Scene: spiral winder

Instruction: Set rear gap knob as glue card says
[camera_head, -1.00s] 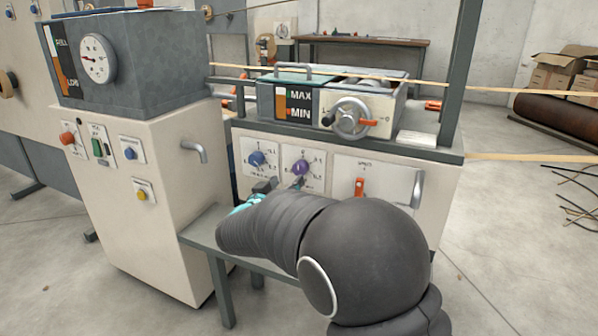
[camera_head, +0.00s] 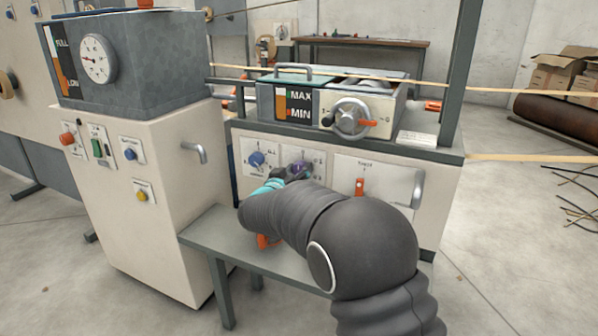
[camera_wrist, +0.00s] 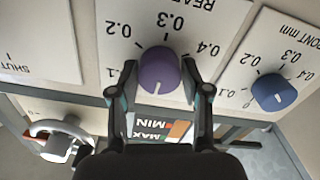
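The purple rear gap knob (camera_wrist: 160,70) sits on a white panel with a scale marked 0.1 to 0.4. In the head view the knob (camera_head: 300,168) is partly hidden by my gripper (camera_head: 289,173). In the wrist view my gripper (camera_wrist: 161,68) has one finger on each side of the knob, very close to it. The fingers look open around it; firm contact is not visible.
The blue front knob (camera_head: 257,159) is beside the purple one, also in the wrist view (camera_wrist: 273,92). A grey bench (camera_head: 215,232) stands below the panel.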

